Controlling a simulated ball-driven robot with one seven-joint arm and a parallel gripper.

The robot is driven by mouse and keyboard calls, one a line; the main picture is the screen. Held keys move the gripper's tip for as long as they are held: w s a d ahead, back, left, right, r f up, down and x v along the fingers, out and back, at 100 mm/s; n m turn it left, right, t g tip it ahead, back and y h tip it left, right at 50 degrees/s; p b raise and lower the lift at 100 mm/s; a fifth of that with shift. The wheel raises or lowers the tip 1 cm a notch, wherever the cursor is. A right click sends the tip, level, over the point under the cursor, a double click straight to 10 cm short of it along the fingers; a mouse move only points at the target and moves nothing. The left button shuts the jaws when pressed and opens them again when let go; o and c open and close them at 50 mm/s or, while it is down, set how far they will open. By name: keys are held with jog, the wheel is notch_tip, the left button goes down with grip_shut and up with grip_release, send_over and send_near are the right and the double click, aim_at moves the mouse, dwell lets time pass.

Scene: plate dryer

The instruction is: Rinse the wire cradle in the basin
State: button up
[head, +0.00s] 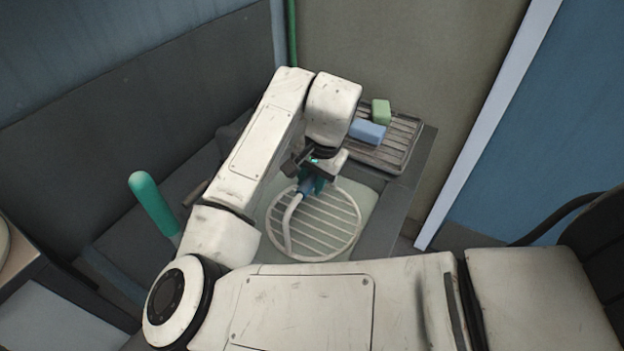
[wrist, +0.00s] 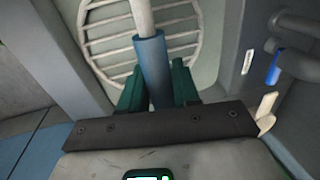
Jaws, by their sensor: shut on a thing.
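The wire cradle (head: 325,228) is a round off-white rack of parallel bars with a bent rod handle and a blue sleeve. My gripper (head: 313,183) is shut on the blue sleeve. In the wrist view the sleeve (wrist: 152,62) stands between the green fingers of my gripper (wrist: 157,88), with the cradle's bars (wrist: 110,46) beyond. The pale basin (head: 370,197) shows around and through the bars; its floor also shows in the wrist view (wrist: 206,72). I cannot tell whether the cradle touches the basin floor. My arm hides part of the basin's left side.
A slatted drying tray (head: 400,143) holds a blue block (head: 367,132) and a green block (head: 381,111) behind the basin. A green upright handle (head: 152,203) stands left of my arm. A blue lever (wrist: 274,68) is at the right in the wrist view. Walls close off the back.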

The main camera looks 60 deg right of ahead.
jog(key=shift+r+p, duration=3.75)
jog(key=shift+r, duration=0.9)
jog(key=shift+f, duration=0.1)
